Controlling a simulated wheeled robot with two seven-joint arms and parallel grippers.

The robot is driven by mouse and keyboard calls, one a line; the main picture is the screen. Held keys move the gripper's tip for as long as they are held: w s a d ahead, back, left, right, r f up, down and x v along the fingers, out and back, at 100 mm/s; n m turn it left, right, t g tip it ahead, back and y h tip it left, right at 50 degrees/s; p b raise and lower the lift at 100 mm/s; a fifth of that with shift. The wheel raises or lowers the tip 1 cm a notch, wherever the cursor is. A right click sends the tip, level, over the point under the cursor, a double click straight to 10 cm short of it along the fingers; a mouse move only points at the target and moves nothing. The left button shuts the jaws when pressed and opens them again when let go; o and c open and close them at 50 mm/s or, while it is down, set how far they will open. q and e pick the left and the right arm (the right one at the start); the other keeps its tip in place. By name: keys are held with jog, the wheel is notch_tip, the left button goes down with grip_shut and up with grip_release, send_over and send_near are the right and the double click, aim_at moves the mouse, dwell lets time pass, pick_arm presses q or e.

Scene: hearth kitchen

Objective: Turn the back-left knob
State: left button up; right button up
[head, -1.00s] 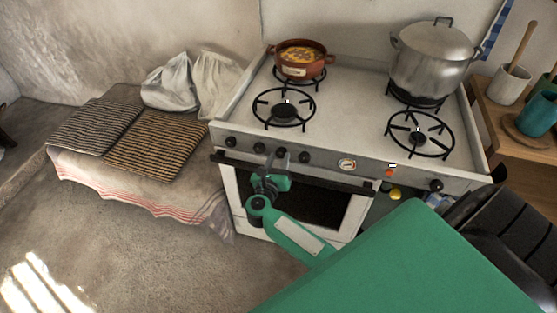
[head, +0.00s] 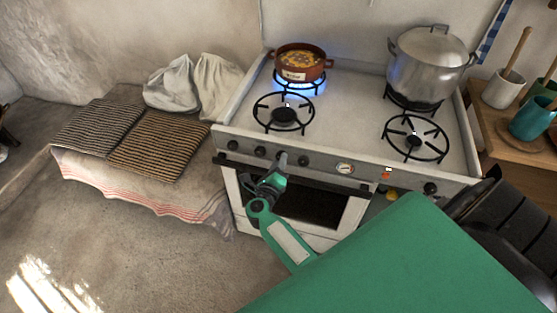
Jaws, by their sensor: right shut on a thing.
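The white stove (head: 350,100) has a row of dark knobs along its front panel. My right gripper (head: 281,161) is at this panel, shut on the third knob from the left, which its fingers mostly hide. The other left-side knobs show clear of the gripper: the first knob (head: 233,145), the second knob (head: 260,152) and the fourth knob (head: 303,160). A blue flame (head: 318,86) burns at the back-left burner, under a brown pot (head: 300,64) of food. My left gripper is out of view.
A large lidded metal pot (head: 430,65) stands on the back-right burner. The front-left burner (head: 284,114) and front-right burner (head: 414,140) are bare and unlit. A wooden side table (head: 487,118) with cups is at right. A low bench with striped cushions (head: 160,145) is at left.

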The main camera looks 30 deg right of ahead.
jog(key=shift+f+n+p, duration=0.1)
jog(key=shift+n+p, duration=1.3)
jog(key=shift+n, duration=1.4)
jog(key=o, duration=1)
jog(key=shift+a, duration=0.15)
